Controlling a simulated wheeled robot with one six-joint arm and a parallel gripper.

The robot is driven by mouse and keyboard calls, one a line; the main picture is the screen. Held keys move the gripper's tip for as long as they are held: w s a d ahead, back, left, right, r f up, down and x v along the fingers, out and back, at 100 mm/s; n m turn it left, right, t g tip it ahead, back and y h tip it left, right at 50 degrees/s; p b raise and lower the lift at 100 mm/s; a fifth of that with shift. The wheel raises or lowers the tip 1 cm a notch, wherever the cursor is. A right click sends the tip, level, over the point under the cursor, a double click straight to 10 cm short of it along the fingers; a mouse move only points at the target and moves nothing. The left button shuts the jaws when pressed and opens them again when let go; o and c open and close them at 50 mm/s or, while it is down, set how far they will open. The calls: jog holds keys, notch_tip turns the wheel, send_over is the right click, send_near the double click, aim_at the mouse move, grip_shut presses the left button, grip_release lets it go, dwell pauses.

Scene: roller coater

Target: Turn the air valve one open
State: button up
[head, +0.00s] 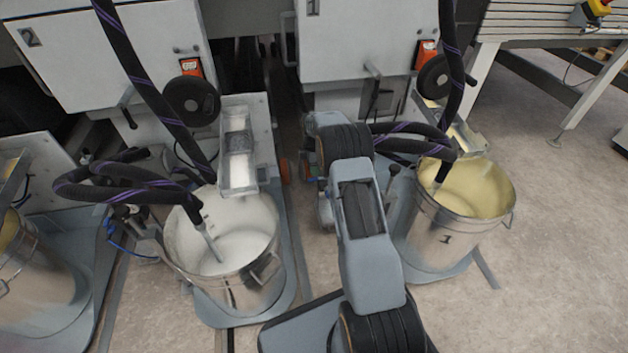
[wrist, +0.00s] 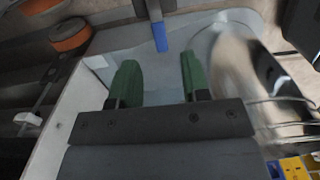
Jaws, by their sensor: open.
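In the wrist view my gripper (wrist: 159,78) has two green fingers spread apart with nothing between them. A narrow grey bar with a blue end (wrist: 160,37) stands just beyond the fingertips, roughly in line with the gap and apart from both fingers. It may be the handle of air valve one, but I cannot tell for sure. My own arm hides the gripper's fingers and the valve there.
Bucket 1's metal wall (wrist: 232,75) is close on the right in the wrist view, and an orange-rimmed wheel (wrist: 70,35) is at upper left. A bucket of white liquid (head: 240,285) stands left of my arm. Black hoses (head: 415,135) hang close to it.

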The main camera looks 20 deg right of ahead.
aim_at(314, 178)
jog(key=shift+f+b, duration=0.95)
jog(key=shift+f, duration=1.75)
grip_shut()
jog(key=shift+d, duration=0.1)
